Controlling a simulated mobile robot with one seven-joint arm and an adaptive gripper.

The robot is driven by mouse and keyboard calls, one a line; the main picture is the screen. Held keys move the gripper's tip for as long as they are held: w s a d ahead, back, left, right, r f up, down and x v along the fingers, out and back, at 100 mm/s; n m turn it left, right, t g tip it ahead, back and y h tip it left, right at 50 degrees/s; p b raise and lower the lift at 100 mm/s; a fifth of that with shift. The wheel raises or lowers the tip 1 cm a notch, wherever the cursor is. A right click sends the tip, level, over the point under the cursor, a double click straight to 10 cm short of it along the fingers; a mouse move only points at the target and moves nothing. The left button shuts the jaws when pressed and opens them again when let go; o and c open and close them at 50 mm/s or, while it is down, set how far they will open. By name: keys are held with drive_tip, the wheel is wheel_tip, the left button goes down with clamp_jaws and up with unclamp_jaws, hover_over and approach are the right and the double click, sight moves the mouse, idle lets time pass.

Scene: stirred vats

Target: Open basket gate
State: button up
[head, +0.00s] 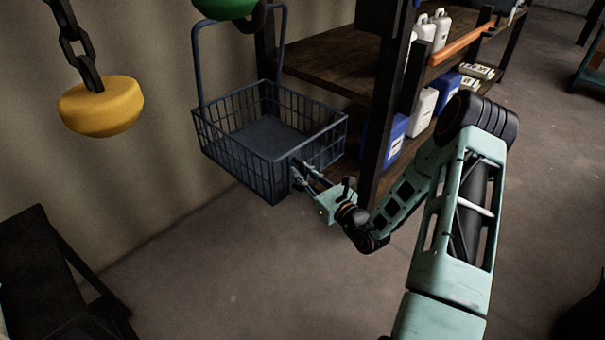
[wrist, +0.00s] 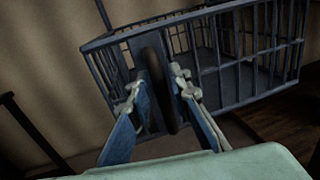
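The blue-grey wire basket (head: 222,150) hangs by a tall frame handle beside the wall. Its slatted side also fills the upper part of the wrist view (wrist: 225,85). A dark upright handle bar (wrist: 156,85) stands on a flat vertical plate at the basket's near corner, by the gate side. My gripper (head: 300,172) reaches this corner from the lower right. In the wrist view its two fingers (wrist: 157,92) are spread, one on each side of the bar. I cannot tell whether either touches it. The gate's hinge and latch are not clear.
A wooden shelf rack (head: 330,60) with a dark post (head: 388,110) stands close right of the basket, holding white jugs (head: 440,28) and blue containers (head: 398,135). A yellow weight (head: 100,107) hangs on a chain at left. Floor below the basket is clear.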

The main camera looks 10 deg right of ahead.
drive_tip(key=shift+w, duration=0.1)
clamp_jaws()
idle(0.4)
